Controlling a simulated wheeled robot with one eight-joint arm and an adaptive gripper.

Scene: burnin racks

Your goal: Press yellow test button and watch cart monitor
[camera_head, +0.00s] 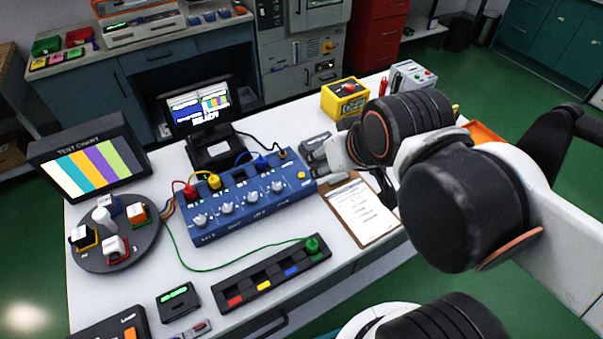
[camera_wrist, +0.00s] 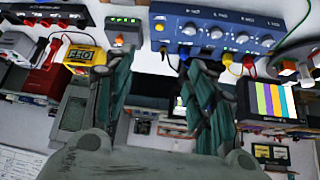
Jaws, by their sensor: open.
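A blue control box (camera_head: 235,205) with several white knobs and plugged-in cables sits mid-bench. A small yellow button (camera_head: 301,174) is on its right end; it also shows in the wrist view (camera_wrist: 160,27). My gripper (camera_wrist: 158,68) is open and empty, its fingers pointing at the box near that button. In the head view its fingers are by the box's right end, partly hidden by my arm; contact cannot be told. A monitor labelled TEST CHART (camera_head: 95,163) shows colour bars at left. A smaller black monitor (camera_head: 200,106) behind the box shows blue panels and bars.
A clipboard (camera_head: 361,210) lies right of the blue box. A round turntable (camera_head: 115,235) holds coloured blocks. A black strip (camera_head: 270,277) with a green cable lies in front.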

